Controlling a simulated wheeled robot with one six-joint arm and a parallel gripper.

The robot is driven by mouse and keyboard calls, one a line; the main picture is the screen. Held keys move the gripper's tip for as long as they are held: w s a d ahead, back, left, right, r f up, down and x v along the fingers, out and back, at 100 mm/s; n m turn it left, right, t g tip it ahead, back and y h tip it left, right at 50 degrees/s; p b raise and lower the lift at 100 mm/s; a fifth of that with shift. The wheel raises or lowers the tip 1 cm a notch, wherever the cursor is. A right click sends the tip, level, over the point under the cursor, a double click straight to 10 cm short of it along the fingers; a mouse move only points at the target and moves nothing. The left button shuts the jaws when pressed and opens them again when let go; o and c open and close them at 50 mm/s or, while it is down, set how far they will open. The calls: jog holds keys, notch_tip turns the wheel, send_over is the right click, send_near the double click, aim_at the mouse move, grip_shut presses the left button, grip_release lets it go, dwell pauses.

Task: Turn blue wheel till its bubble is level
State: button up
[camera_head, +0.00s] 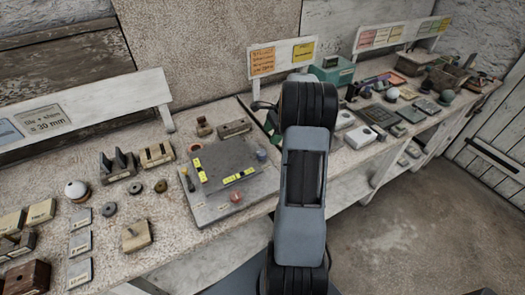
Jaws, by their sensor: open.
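A grey levelling plate (225,160) lies on a larger pale base (205,213) on the bench, left of my arm. Yellow bubble vials lie along its edges: one at the left edge (200,170) and one at the front edge (240,176). Their bubbles are too small to read. A small wheel (262,155) at the plate's right side looks bluish, though its colour is hard to tell. An orange-red wheel (235,196) is at the front, and a reddish one (194,149) at the back left. My gripper cannot be seen; only my arm's links show.
Several blocks and small parts crowd the bench left of the base, including a white ball (77,190) and a wooden block (136,236). A green box (332,70) and many small items stand at the right. Open floor (400,240) lies front right.

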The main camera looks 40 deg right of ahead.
aim_at(262, 152)
jog(key=p+x, duration=0.1)
jog(key=x, duration=0.8)
jog(key=shift+f, duration=0.25)
jog(key=c, duration=0.9)
jog(key=shift+c, duration=0.2)
jog(key=shift+n, duration=0.3)
